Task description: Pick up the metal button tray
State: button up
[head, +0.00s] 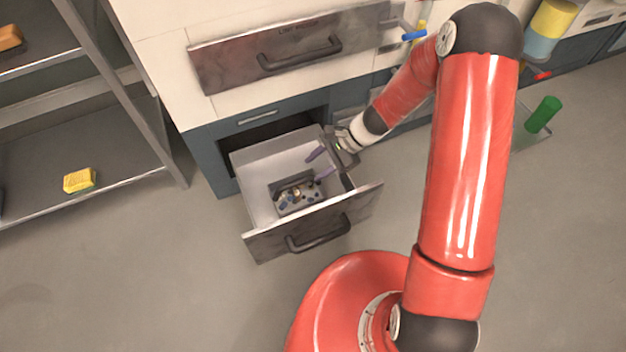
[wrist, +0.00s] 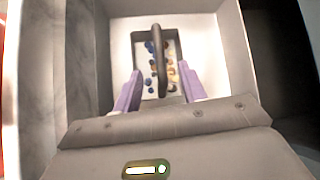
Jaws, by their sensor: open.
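The metal button tray (head: 300,197) lies on the floor of the open lower drawer. It is a small grey tray with several coloured buttons in it and a dark arched handle. The tray also shows in the wrist view (wrist: 135,52), with its handle (wrist: 157,60) running between the fingers. My gripper (head: 318,165) is over the drawer, its two purple fingers apart. In the wrist view the gripper (wrist: 158,88) has one finger on each side of the handle's line. I cannot tell how far the fingertips are above the handle.
The open drawer (head: 262,242) has pale walls close around the tray and a front with a handle. A shut upper drawer (head: 290,50) is above it. At left, a metal shelf (head: 120,178) holds a yellow sponge (head: 79,180). A green cylinder (head: 543,114) is at right.

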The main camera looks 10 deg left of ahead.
aim_at(301, 180)
jog(key=shift+w+a+f+m, duration=0.1)
jog(key=shift+w+f+m, duration=0.15)
jog(key=shift+f, duration=0.5)
jog(key=shift+a+f, duration=0.15)
jog(key=shift+f, duration=0.15)
jog(key=x, duration=0.5)
jog(key=b+x, duration=0.1)
jog(key=x, duration=0.1)
jog(key=shift+s+a+r, duration=0.2)
jog(key=shift+s+a, duration=0.1)
jog(key=shift+s, duration=0.1)
grip_shut()
